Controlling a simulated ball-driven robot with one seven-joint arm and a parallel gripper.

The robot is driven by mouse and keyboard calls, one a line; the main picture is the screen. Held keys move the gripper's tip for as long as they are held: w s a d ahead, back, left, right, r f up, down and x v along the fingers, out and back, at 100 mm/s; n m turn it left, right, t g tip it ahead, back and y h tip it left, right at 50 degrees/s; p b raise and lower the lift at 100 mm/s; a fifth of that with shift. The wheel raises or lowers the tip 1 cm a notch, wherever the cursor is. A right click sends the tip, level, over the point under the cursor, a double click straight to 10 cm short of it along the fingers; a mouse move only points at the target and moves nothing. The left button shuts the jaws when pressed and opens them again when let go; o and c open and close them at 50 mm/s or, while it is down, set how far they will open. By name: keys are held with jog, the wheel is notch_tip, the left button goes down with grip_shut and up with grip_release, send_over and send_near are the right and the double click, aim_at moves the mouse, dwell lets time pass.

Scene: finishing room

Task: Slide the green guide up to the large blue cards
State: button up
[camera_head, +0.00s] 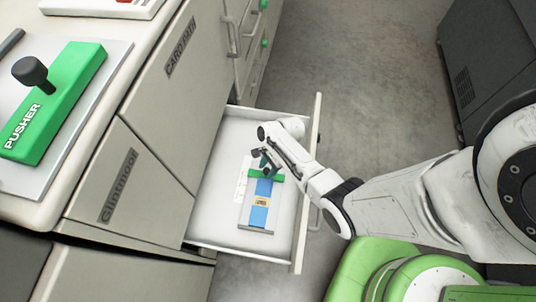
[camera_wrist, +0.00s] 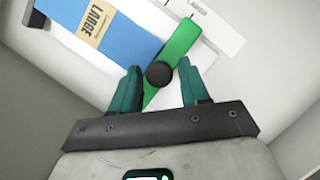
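The green guide (camera_wrist: 177,52) is a bar with a dark round knob (camera_wrist: 159,74), inside the open drawer. In the wrist view the knob sits between the two teal fingers of my gripper (camera_wrist: 157,85). The fingers stand apart, and I cannot tell that either one touches the knob. The large blue cards (camera_wrist: 110,40), wrapped in a tan band marked LARGE, lie in a grey tray. In the head view the blue cards (camera_head: 260,215) lie just below the green guide (camera_head: 267,175). In the wrist view a narrow pale strip shows between guide and cards.
The drawer's right front panel (camera_head: 307,185) and inner walls surround the tray. A paper label (camera_wrist: 213,17) lies beside the guide. A green PUSHER block (camera_head: 55,100) with a black knob is on the counter at left.

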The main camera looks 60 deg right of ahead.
jog(key=shift+o, duration=0.9)
jog(key=p+v, duration=0.3)
jog(key=v, duration=0.7)
jog(key=shift+r, duration=0.4)
jog(key=shift+d, duration=0.1)
